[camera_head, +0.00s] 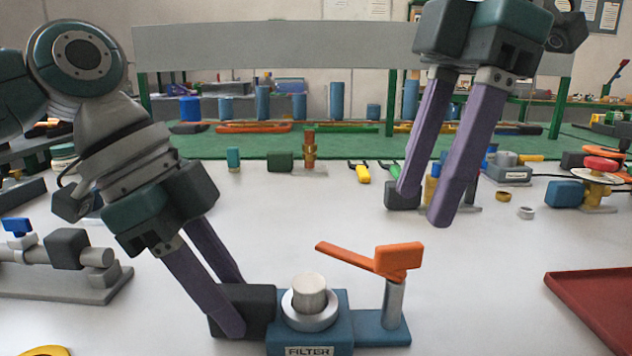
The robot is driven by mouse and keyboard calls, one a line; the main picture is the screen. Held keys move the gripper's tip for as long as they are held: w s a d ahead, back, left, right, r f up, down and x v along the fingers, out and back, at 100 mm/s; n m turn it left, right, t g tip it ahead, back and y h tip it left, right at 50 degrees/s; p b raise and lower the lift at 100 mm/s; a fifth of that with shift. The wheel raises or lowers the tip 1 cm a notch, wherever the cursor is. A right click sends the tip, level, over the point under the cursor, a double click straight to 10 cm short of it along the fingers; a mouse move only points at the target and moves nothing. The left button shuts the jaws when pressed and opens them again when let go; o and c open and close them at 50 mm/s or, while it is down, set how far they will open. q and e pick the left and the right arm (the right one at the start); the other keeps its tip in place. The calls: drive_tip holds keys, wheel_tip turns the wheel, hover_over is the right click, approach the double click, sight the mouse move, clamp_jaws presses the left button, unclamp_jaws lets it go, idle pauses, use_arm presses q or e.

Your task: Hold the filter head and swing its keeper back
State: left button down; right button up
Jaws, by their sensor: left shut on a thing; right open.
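The filter head is a blue block labelled FILTER (338,335) with a round grey cap (310,293) on top and a dark block (258,303) on its left side. The orange keeper (398,261) sits on a grey post at the right end of the blue base. Its thin arm points left, its tip behind and above the cap in the picture. My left gripper (238,306) is shut on the dark block, one finger in front and the other partly hidden behind. My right gripper (424,205) is open and empty, above and behind the keeper, apart from it.
A red tray (598,308) lies at the right edge. A grey pipe fixture with a blue valve (62,265) stands at the left. White table between keeper and tray is clear.

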sight(404, 244)
drive_tip(key=shift+x, duration=2.9)
drive_tip(key=shift+c, duration=0.3)
clamp_jaws()
